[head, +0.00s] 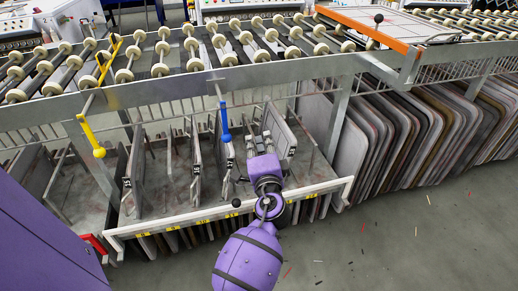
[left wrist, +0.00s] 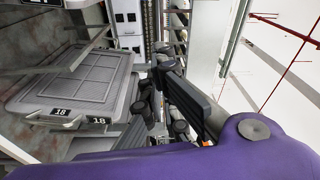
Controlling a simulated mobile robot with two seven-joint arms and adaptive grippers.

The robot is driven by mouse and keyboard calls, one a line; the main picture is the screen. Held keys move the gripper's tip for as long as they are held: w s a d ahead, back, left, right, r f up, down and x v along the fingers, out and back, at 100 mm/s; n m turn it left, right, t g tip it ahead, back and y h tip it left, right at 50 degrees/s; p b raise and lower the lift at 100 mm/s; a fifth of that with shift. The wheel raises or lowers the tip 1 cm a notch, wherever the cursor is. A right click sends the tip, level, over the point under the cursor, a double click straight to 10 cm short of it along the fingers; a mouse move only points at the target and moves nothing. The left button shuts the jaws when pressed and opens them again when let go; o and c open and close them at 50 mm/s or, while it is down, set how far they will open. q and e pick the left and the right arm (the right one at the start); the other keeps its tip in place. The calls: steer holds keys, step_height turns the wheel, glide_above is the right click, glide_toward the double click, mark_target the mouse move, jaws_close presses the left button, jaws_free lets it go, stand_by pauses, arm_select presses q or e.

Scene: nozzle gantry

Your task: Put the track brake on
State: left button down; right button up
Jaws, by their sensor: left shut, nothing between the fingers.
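My left gripper (head: 258,140) is at the rack below the roller track, between upright plates. It is shut and empty; its dark fingers also show in the left wrist view (left wrist: 172,75). A blue lever (head: 224,118) hangs from the track's front rail, a little left of the gripper and apart from it. A yellow lever (head: 90,137) hangs further left on the same rail. A red handle (head: 93,243) is at the rack's lower left corner. I cannot tell which of these is the track brake. My right gripper is in no view.
The roller track (head: 190,62) runs above the rack. The rack's white front rail (head: 225,209) has yellow labels and lies under my left arm. A grey panel labelled 18 (left wrist: 85,75) is close beside the gripper. Grey floor (head: 420,230) is open at the right.

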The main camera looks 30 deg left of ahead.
arm_select(q)
steer(key=shift+a+f, duration=0.2)
steer(key=shift+a, duration=1.05)
steer(key=shift+a+f, duration=0.15)
steer(key=shift+a, duration=1.05)
steer(key=shift+s+p, duration=0.1)
steer(key=shift+p, duration=0.25)
